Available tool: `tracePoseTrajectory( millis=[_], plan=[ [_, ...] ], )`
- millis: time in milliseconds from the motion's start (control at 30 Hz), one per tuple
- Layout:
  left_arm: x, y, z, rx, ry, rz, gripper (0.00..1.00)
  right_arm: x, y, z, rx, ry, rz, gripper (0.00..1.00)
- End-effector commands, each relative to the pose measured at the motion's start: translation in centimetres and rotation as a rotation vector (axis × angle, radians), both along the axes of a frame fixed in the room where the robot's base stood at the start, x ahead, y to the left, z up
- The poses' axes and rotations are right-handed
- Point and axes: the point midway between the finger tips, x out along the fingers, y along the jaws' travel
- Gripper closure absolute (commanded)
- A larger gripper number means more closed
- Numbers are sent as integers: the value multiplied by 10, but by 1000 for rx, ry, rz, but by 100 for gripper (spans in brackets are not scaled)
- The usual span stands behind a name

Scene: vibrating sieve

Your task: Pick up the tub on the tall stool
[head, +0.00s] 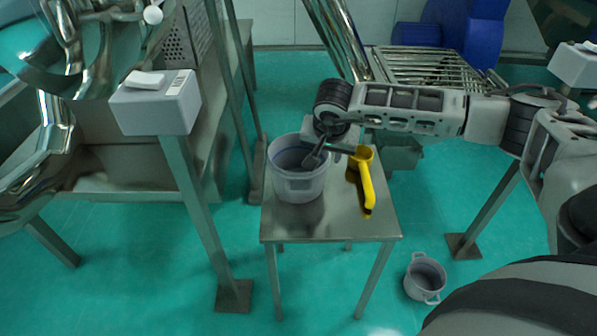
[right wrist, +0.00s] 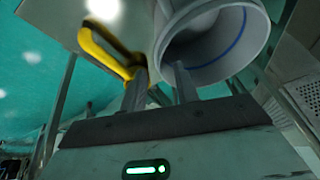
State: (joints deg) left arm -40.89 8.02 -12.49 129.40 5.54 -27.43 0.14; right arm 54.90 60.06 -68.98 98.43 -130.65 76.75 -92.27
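A grey-white tub (head: 298,185) stands upright on the left part of a steel stool (head: 335,222). My right gripper (head: 318,153) reaches in from the right at the tub's right rim; one finger shows over the tub's opening. In the right wrist view the two fingers of my right gripper (right wrist: 160,88) are apart, with the near edge of the tub (right wrist: 215,50) by the gap between them. I see no clear contact with the wall. My left gripper is not in view.
A yellow scoop (head: 366,185) lies on the stool right of the tub; its yellow handle (right wrist: 100,45) shows in the right wrist view. A second grey tub (head: 425,279) stands on the green floor. A steel frame with a grey box (head: 157,105) stands left.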

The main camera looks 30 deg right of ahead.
Motion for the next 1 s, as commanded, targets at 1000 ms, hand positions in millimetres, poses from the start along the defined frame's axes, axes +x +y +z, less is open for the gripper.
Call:
tracePoseTrajectory(
  millis=[1000],
  plan=[
    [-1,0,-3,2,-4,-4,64,22,-14,-69,2,0,0,100]
  ],
)
